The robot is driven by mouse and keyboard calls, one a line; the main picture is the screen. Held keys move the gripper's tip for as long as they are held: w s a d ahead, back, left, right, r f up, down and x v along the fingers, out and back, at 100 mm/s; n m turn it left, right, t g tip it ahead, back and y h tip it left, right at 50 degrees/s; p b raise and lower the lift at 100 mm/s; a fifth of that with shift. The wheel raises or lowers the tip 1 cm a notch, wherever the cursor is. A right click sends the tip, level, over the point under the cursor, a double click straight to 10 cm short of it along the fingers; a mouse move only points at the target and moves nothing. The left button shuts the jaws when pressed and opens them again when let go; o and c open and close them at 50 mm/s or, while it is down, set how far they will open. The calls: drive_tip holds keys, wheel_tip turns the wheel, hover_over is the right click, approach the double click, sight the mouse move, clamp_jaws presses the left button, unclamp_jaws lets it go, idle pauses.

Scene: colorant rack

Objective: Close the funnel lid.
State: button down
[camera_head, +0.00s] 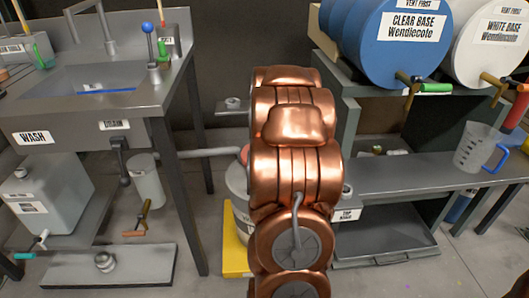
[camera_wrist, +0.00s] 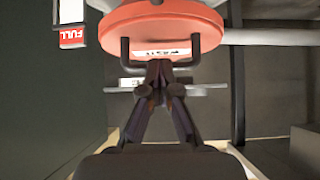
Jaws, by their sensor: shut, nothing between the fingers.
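In the wrist view, an orange-red round lid (camera_wrist: 163,25) fills the top middle, with a small label on its rim. I take it to be the funnel lid; whether it stands raised or lies flat is not clear. A dark bracket-like handle (camera_wrist: 125,50) shows at its near edge. My gripper (camera_wrist: 160,66) is shut and empty, its fingertips close to the lid's near edge, between the handle's sides; contact cannot be told. In the head view, my arm hides most of a white bucket (camera_head: 237,186) and the gripper. A bit of red (camera_head: 245,154) shows above the bucket.
A red "FULL" sign (camera_wrist: 72,36) is at the wrist view's left. In the head view, a steel wash sink (camera_head: 95,98) stands left, a shelf with blue (camera_head: 400,50) and white drums (camera_head: 490,45) right.

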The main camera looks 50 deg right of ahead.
drive_tip(key=shift+s+a+f, duration=0.1)
drive_tip(key=shift+a+f, duration=0.1)
drive_tip(key=shift+f, duration=0.2)
drive_tip(key=shift+s+a+f, duration=0.1)
drive_tip(key=shift+a+f, duration=0.05)
drive_tip(key=shift+f, duration=0.25)
drive_tip(key=r, duration=0.2)
drive_tip(key=r+p, duration=0.1)
drive_tip(key=r, duration=0.2)
drive_tip(key=shift+s+a+r, duration=0.15)
drive_tip(key=shift+s, duration=0.05)
drive_tip(key=s+a+f+b, duration=0.2)
drive_tip(key=s+a+f, duration=0.2)
drive_tip(key=shift+s+a+f, duration=0.25)
drive_tip(key=shift+a+f, duration=0.05)
drive_tip(key=shift+f, duration=0.05)
drive_tip(key=shift+b, duration=0.5)
drive_tip(key=s+a+f+b, duration=0.1)
drive_tip(key=b, duration=0.4)
drive_tip(key=shift+s, duration=0.1)
drive_tip(key=shift+a+r, duration=0.15)
drive_tip(key=shift+r, duration=0.05)
